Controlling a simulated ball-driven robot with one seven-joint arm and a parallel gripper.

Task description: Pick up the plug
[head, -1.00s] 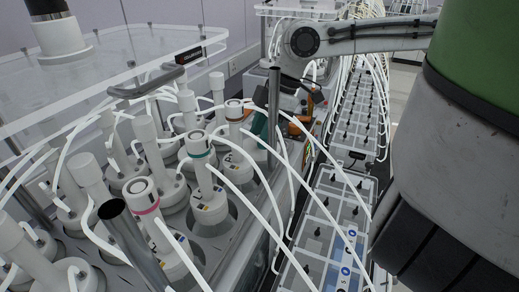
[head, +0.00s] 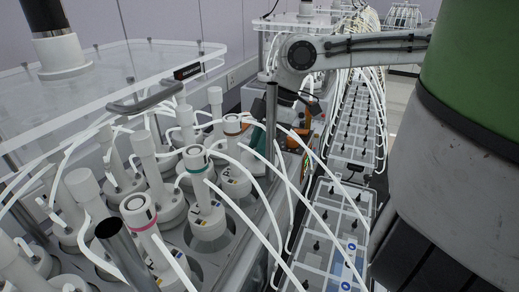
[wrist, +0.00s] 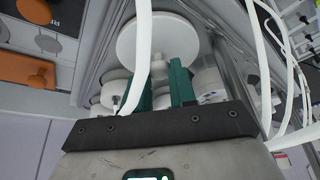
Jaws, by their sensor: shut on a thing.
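In the wrist view, my gripper (wrist: 163,72) has two teal fingers on either side of a white piece. This appears to be the plug (wrist: 158,42), with a wide round disc and a narrower stem between the fingers. The gripper is shut on it. A white tube crosses in front of its left part. In the head view, my gripper is mostly hidden behind a metal post (head: 271,118), below my arm. The plug cannot be made out there.
White tubes arch over to clear boxes (head: 325,235) at right. An orange part (wrist: 30,72) shows in the wrist view.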

